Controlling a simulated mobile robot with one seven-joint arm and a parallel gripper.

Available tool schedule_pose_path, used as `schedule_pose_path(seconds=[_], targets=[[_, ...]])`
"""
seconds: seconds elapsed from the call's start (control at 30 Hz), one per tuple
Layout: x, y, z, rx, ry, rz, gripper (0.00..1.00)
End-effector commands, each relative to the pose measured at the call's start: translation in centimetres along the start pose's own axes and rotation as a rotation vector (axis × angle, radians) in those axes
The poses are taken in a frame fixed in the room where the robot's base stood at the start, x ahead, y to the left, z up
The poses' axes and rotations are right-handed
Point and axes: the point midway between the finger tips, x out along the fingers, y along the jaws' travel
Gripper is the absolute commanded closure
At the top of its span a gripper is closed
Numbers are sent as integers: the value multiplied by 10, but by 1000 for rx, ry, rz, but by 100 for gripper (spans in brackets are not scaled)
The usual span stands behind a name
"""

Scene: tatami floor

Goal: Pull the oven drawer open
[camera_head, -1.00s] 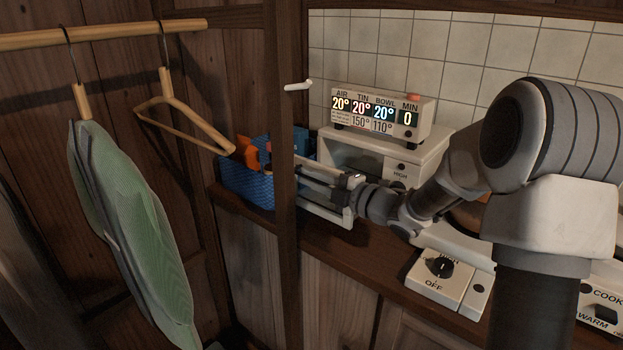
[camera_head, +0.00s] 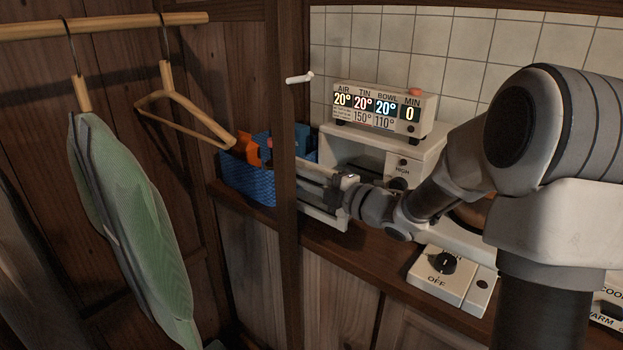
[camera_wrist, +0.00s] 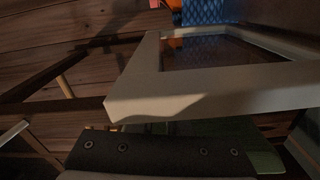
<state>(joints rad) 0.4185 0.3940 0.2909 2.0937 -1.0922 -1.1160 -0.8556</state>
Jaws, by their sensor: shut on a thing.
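The white oven (camera_head: 378,138) stands on the counter below the temperature display, with its dark cavity facing left. The pale oven drawer (camera_head: 322,218) juts out from its front. My gripper (camera_head: 316,184) is at the drawer's front side, shut on the drawer; the dark post partly hides the fingertips, and the exact grip is hard to see. In the wrist view, the drawer's pale frame (camera_wrist: 220,92) surrounds a dark panel, just beyond the dark gripper body.
A dark wooden post (camera_head: 287,240) stands close to the gripper. A blue basket (camera_head: 250,183) with orange and blue items sits left of the drawer. A control box with a knob (camera_head: 445,272) is at the front right. Hangers and a green garment (camera_head: 130,220) hang left.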

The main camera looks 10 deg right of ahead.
Motion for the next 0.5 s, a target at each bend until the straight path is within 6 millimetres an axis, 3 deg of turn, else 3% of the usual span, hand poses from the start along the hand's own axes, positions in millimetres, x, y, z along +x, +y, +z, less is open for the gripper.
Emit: schedule_pose_path(seconds=[0.13, 0.4, 0.43, 0.5], targets=[[-1, -6, -9, 4, -1, -3, 100], [-1, -5, -10, 5, -2, -4, 100], [-1, -5, -10, 5, -2, -4, 82], [-1, -5, -10, 5, -2, -4, 70]])
